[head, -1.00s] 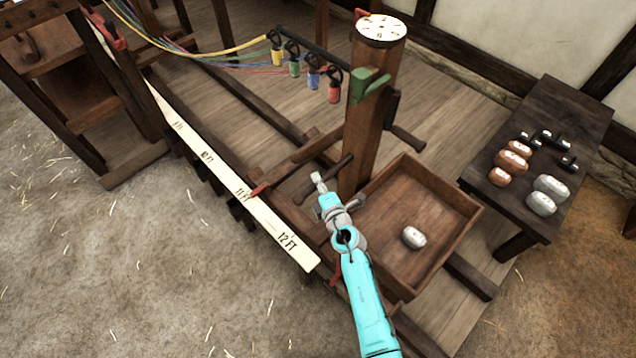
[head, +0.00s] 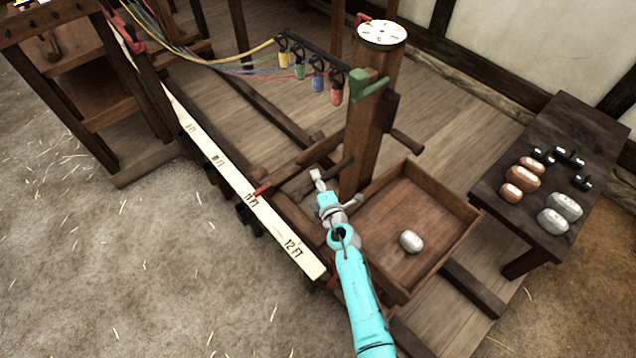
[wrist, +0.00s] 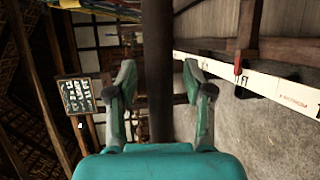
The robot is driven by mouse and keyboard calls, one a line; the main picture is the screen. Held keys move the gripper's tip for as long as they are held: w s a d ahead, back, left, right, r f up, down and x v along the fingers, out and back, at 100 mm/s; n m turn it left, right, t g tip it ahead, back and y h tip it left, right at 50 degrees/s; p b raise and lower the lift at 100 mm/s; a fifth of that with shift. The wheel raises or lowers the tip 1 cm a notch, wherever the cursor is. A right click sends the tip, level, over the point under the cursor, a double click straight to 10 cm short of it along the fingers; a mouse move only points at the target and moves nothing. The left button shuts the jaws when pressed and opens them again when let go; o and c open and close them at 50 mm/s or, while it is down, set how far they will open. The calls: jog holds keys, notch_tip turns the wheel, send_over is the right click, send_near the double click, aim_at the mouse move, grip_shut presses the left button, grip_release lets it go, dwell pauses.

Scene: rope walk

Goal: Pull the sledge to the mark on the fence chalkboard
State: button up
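The sledge has a thick wooden post (head: 366,150) with a white dial on top and a wooden tray (head: 437,200) holding one pale weight. A dark handle bar (head: 333,178) sticks out from the post. My gripper (head: 318,176) is at this bar. In the wrist view a dark bar (wrist: 158,70) stands between my two open fingers (wrist: 160,88), with a gap visible on each side. A red pointer (head: 262,188) lies near 11 FT on the white scale board (head: 228,178); it also shows in the wrist view (wrist: 237,70). A chalkboard (wrist: 77,95) stands left there; its writing is unreadable.
A dark bench (head: 560,150) on the right bears several copper, pale and black weights. Coloured strands run from hooks with yellow, green, blue and red spools (head: 318,82) to a wooden frame (head: 90,80) at upper left. The straw-strewn floor (head: 130,270) in front is open.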

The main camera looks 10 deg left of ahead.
jog(key=shift+s, duration=0.1)
jog(key=v, duration=1.2)
dwell(0.5)
